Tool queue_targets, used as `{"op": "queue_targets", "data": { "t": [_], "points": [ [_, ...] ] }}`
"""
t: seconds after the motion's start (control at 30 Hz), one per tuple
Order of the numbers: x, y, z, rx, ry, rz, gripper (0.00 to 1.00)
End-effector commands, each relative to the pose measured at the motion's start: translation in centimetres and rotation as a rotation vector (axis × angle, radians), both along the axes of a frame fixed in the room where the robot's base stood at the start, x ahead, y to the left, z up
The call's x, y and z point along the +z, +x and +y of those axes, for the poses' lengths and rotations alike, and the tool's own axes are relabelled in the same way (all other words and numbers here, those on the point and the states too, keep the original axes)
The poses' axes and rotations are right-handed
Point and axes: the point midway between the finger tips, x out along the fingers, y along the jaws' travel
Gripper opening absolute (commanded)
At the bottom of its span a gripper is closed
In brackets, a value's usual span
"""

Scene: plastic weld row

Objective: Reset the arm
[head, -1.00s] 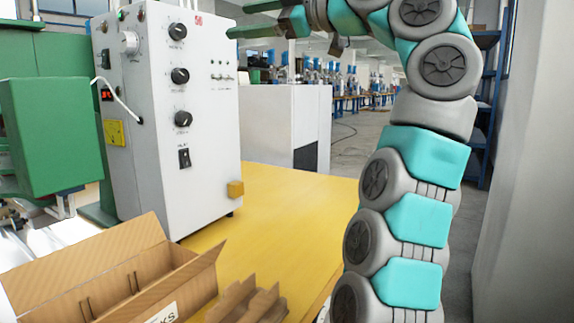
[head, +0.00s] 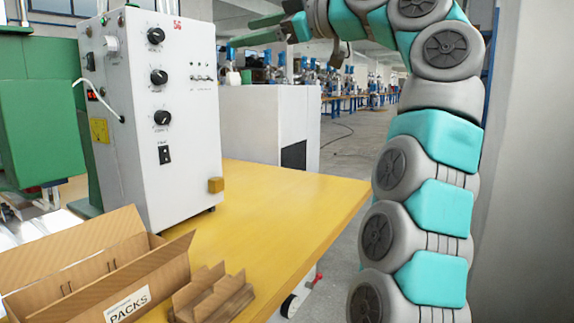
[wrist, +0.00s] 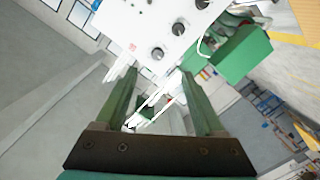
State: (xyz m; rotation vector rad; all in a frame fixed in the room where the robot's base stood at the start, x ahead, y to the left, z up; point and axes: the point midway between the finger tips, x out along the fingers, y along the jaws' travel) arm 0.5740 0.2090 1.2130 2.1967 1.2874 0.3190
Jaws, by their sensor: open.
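My gripper (head: 246,29) is up at the top of the head view, held out to the left at the end of my grey and teal arm. Its green fingers point left, close to the upper right of the white control box (head: 195,125). In the wrist view the two green fingers (wrist: 160,100) stand apart with nothing held between them. The white control box (wrist: 165,30) and a green machine part (wrist: 240,55) show beyond the fingertips.
A yellow table (head: 290,205) carries the control box, an open cardboard box labelled PACKS (head: 128,306) and a small cardboard divider (head: 212,295). A green machine (head: 40,120) stands at left. A white cabinet (head: 265,125) is behind. The table's right part is clear.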

Motion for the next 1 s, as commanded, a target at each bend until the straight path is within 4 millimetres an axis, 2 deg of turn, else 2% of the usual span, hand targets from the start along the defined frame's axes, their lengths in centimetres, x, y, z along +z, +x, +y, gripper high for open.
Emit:
{"op": "queue_targets", "data": {
  "t": [0.23,0.47,0.67,0.87,1.0],
  "points": [
    [-2.6,0.9,-0.1,-0.020,0.013,0.206,0.70],
    [-8.1,0.7,0.0,-0.080,-0.003,0.495,0.70],
    [-14.7,-0.8,-0.1,-0.169,-0.043,0.737,0.70],
    [-22.2,-3.8,-1.2,-0.291,-0.103,0.956,0.70],
    [-27.7,-6.6,-2.6,-0.399,-0.151,1.094,0.70]
  ]
}}
